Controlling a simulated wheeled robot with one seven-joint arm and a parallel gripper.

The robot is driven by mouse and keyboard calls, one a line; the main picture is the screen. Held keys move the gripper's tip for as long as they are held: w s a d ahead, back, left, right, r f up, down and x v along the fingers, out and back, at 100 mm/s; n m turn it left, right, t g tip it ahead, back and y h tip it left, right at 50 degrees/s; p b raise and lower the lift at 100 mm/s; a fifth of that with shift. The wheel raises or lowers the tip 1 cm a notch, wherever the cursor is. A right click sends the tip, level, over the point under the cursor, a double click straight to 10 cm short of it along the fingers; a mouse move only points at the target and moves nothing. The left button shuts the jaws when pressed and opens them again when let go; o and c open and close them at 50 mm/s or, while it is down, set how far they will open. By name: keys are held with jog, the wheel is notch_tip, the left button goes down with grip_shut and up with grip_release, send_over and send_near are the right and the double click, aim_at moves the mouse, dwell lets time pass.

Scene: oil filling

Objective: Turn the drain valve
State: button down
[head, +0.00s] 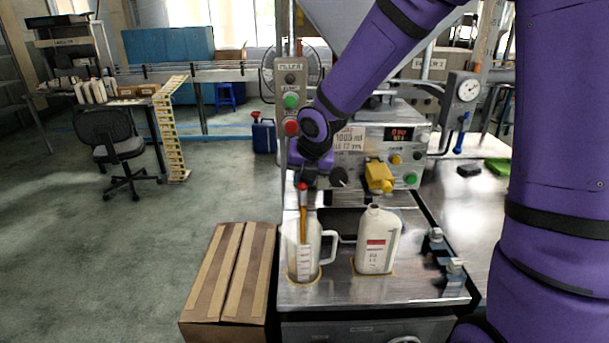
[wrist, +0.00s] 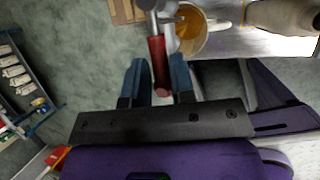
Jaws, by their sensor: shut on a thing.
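The drain valve has a red handle (wrist: 158,66), which points down toward my gripper (wrist: 158,84) in the wrist view. The blue fingers stand on both sides of the handle and are shut on it. In the head view my gripper (head: 304,183) is at the filler's front left, with a bit of red showing there; the valve body is mostly hidden. A clear measuring jug (head: 304,265) stands below on the metal deck. An amber streak runs from under the valve down into the jug. In the wrist view the jug (wrist: 205,42) shows amber oil inside.
A white labelled bottle (head: 377,243) stands right of the jug. A yellow part (head: 379,177) sits on the control panel above it. A cardboard box (head: 232,275) stands left of the deck. The floor at the left is open up to the office chair (head: 118,150).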

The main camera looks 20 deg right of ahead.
jog(key=shift+s+f, duration=0.2)
jog(key=shift+f, duration=0.05)
jog(key=c, duration=1.1)
grip_release()
jog(key=shift+r, duration=0.1)
jog(key=shift+r, duration=0.1)
jog(key=shift+s+d+r, duration=0.1)
jog(key=shift+r, duration=0.35)
jog(key=v, duration=0.9)
jog(key=shift+s+r, duration=0.2)
jog(key=shift+r, duration=0.15)
